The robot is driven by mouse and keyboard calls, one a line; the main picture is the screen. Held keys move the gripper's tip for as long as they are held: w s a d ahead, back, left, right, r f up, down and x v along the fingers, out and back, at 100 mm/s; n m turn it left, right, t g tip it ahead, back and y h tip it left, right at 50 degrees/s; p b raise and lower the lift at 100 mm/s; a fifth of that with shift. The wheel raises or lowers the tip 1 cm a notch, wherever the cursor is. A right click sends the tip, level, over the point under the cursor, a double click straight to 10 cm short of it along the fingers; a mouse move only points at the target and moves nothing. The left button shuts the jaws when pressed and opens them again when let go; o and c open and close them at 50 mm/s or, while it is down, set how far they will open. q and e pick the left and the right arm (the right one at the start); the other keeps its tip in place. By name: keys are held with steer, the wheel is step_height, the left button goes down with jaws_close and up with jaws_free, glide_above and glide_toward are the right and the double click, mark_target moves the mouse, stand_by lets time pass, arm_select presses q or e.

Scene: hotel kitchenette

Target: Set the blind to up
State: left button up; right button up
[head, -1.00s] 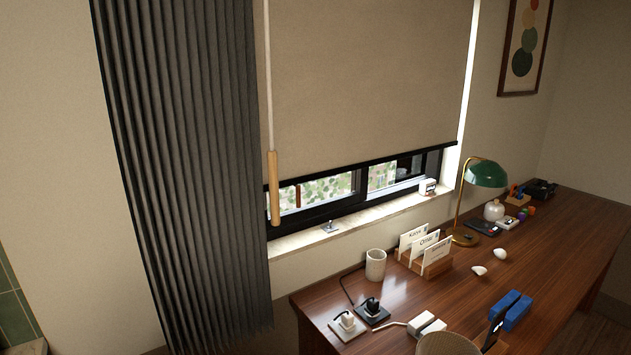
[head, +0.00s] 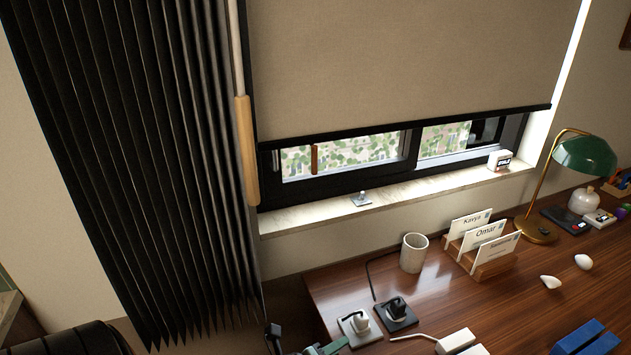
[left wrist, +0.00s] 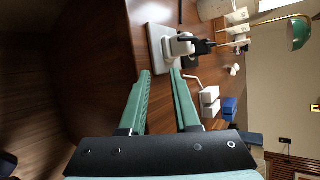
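The beige roller blind (head: 400,55) hangs over most of the window. Its black bottom bar (head: 410,127) is above the sill, with a strip of glass showing below. A pale cord with a long wooden handle (head: 246,150) hangs at the blind's left edge, beside the dark curtain. My left gripper (head: 325,346) just shows at the bottom edge of the head view, well below the handle. In the left wrist view its two green fingers (left wrist: 160,80) are apart with nothing between them, near the desk edge. My right gripper is not in view.
The dark pleated curtain (head: 120,150) stands left of the handle. The wooden desk (head: 450,315) holds a white cup (head: 413,253), a card holder (head: 492,267), plugged sockets (head: 396,314) and a green lamp (head: 585,157). A small metal piece (head: 362,199) is on the sill.

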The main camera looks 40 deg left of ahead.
arm_select(q)
steer(key=w+a+r+m+t+b, duration=0.25)
steer(key=w+a+r+m, duration=0.45)
steer(key=m, duration=0.7)
steer(key=n+t+h+b, duration=0.3)
steer(key=n+h, duration=0.1)
steer(key=n, duration=3)
glide_toward(312, 155)
steer(key=shift+m, duration=0.3)
steer(key=p+x, duration=0.4)
steer(key=x, duration=0.5)
steer(key=shift+w, duration=0.25)
steer(key=shift+w+f+p, duration=0.15)
steer(key=shift+w+p, duration=0.25)
steer(key=shift+w, duration=0.2)
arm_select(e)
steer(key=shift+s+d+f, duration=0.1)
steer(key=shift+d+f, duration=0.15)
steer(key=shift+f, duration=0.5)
arm_select(q)
steer(key=shift+c, duration=0.3)
jaws_close()
